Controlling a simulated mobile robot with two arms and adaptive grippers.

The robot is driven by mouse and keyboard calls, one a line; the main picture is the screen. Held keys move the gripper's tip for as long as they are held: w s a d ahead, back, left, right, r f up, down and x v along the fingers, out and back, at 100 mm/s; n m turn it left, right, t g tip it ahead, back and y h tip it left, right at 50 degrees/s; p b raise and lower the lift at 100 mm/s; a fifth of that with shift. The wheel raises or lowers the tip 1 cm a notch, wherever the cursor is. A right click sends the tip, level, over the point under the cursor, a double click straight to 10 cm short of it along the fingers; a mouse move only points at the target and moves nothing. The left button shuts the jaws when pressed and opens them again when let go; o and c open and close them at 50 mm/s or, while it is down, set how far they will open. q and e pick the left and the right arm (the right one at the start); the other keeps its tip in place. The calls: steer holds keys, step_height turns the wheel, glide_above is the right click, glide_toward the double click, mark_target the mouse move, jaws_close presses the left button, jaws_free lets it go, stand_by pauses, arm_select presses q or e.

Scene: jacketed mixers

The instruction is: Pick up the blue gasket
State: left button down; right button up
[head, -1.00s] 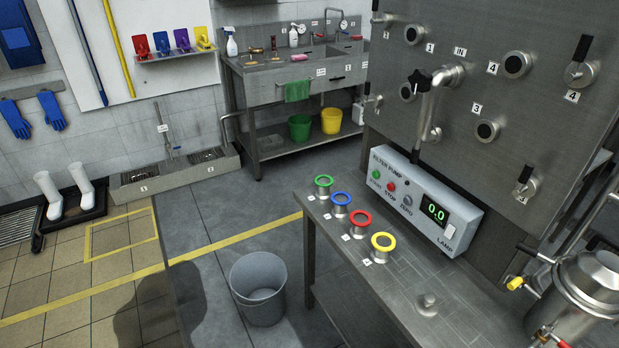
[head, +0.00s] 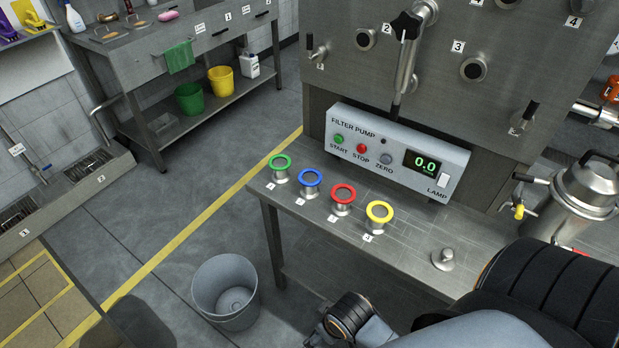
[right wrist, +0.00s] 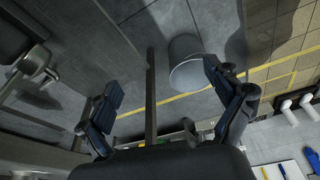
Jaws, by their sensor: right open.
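The blue gasket (head: 302,179) is a blue ring lying on top of a short metal stand on the steel bench in the head view. It sits between the green gasket (head: 271,163) and the red gasket (head: 333,194); the yellow gasket (head: 369,213) is farther right. All rest on similar stands, apart from each other. My right arm enters the head view at the lower right, with its fingers out of sight there. In the right wrist view my right gripper (right wrist: 165,95) has its fingers wide apart and nothing between them. My left gripper is not in view.
The filter pump box (head: 395,152) stands just behind the gaskets, against the steel panel. A metal knob (head: 443,258) rises from the bench to their right. A jacketed vessel (head: 580,200) stands at far right. A grey bucket (head: 225,290) is on the floor left of the bench.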

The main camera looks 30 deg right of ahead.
steer(key=w+r+n+t+y, duration=0.2)
steer(key=w+r+n, duration=0.1)
steer(key=w+r, duration=0.95)
steer(key=w+d+r+m+h, duration=0.1)
steer(key=w+d+r, duration=0.55)
steer(key=d, duration=0.35)
steer(key=w+d+r+m, duration=0.2)
steer(key=w+d+r, duration=0.4)
steer(key=d+r, duration=0.25)
steer(key=p, duration=0.1)
glide_toward(310, 176)
step_height(310, 176, down, 3)
steer(key=shift+t, duration=0.4)
steer(key=x, duration=0.2)
steer(key=p+x, duration=0.1)
steer(key=x, duration=0.1)
steer(key=shift+w+a, duration=0.15)
steer(key=shift+w, duration=0.35)
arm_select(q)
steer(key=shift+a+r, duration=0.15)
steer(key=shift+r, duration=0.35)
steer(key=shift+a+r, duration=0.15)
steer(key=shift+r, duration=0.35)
arm_select(e)
steer(key=shift+s, duration=0.1)
steer(key=c, duration=1.1)
